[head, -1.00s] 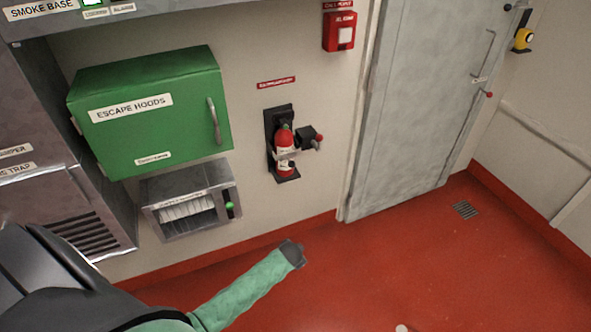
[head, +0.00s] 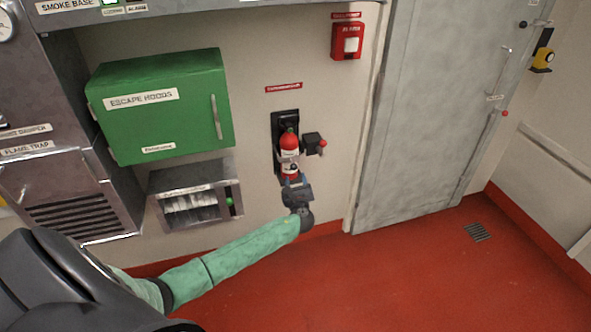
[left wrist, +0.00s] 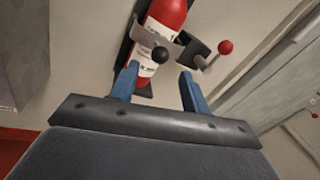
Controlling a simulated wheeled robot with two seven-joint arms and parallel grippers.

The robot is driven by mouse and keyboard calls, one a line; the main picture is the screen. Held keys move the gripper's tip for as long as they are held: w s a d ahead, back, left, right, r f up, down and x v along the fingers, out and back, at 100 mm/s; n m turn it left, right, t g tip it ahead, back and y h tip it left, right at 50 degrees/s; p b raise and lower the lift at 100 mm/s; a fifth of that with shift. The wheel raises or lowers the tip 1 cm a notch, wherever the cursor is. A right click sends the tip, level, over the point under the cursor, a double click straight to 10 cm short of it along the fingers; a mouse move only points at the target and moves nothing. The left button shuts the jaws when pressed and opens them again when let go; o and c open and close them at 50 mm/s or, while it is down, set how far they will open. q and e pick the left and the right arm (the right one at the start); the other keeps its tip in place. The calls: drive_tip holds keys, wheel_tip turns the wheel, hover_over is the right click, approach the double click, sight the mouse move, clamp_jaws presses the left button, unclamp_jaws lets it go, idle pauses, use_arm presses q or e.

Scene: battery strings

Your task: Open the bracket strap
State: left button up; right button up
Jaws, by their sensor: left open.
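A red fire extinguisher (head: 289,146) with a white label stands upright in a dark wall bracket (head: 278,127). In the left wrist view the extinguisher (left wrist: 168,12) has a grey strap (left wrist: 180,45) across its front, with a black ball knob (left wrist: 160,54) on it. A dark block with a red ball knob (left wrist: 225,46) sits to the right; the red knob also shows in the head view (head: 323,144). My left gripper (head: 294,182) is just below and in front of the extinguisher. Its blue fingers (left wrist: 160,86) are open, either side of the black knob's line, apparently empty. My right gripper is not in view.
A green escape hoods box (head: 165,115) and a metal dispenser box (head: 195,196) are on the wall to the left. A red alarm box (head: 347,41) is above right. A grey door (head: 430,110) stands right. The red floor is clear.

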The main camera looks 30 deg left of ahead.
sight(294, 169)
use_arm(q)
drive_tip(key=shift+w+a+r+m, duration=0.15)
drive_tip(key=shift+w+m, duration=0.15)
drive_tip(key=shift+m, duration=0.2)
drive_tip(key=p+x, duration=0.1)
drive_tip(key=x, duration=0.5)
drive_tip(key=shift+w+a+p, duration=0.15)
drive_tip(key=shift+p, duration=0.25)
drive_tip(key=shift+w+a, duration=0.25)
drive_tip(key=shift+a, duration=0.05)
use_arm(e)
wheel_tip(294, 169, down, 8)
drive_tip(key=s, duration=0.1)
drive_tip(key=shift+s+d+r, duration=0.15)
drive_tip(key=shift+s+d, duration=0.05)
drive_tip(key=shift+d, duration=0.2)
use_arm(q)
clamp_jaws()
